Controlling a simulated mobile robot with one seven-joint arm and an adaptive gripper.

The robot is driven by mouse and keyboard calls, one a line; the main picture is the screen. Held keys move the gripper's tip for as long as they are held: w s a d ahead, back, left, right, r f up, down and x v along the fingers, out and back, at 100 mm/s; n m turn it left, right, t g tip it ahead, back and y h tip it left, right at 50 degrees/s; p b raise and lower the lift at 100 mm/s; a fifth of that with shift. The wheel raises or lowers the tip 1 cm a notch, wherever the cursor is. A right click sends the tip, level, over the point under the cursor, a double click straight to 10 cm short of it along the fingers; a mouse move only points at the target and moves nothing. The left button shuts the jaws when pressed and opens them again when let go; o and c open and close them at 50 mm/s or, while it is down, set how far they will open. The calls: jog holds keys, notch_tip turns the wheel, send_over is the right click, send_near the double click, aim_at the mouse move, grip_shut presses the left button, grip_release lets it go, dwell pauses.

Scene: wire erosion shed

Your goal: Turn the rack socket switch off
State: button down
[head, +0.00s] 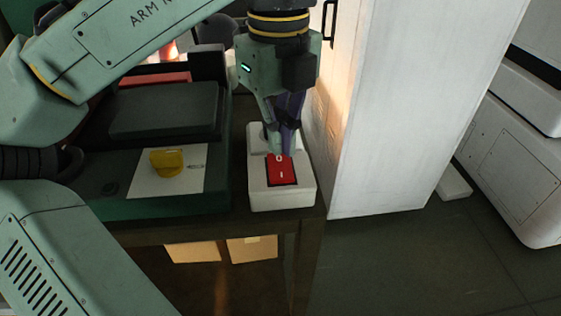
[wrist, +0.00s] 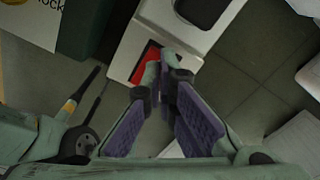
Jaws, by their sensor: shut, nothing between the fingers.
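The rack socket is a white box (head: 282,201) on the table, with a red rocker switch (head: 283,174) on its top. The rocker carries a 0 mark at its far end and a line mark at its near end. My gripper (head: 276,151) is shut and empty, pointing down at the far end of the rocker by the 0 mark. I cannot tell whether the tips touch it. In the wrist view the gripper (wrist: 164,54) covers part of the red switch (wrist: 146,69). The socket's round recess is partly hidden behind the gripper in the head view.
A tall white cabinet (head: 395,110) stands close on the right. Cardboard boxes (head: 194,252) are under the table.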

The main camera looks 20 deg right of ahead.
aim_at(279, 157)
jog(key=shift+f+b, duration=0.3)
jog(key=shift+f, duration=0.55)
dwell(0.4)
notch_tip(279, 157, up, 5)
jog(key=p, duration=0.6)
jog(key=shift+p, duration=0.4)
jog(key=shift+r, duration=1)
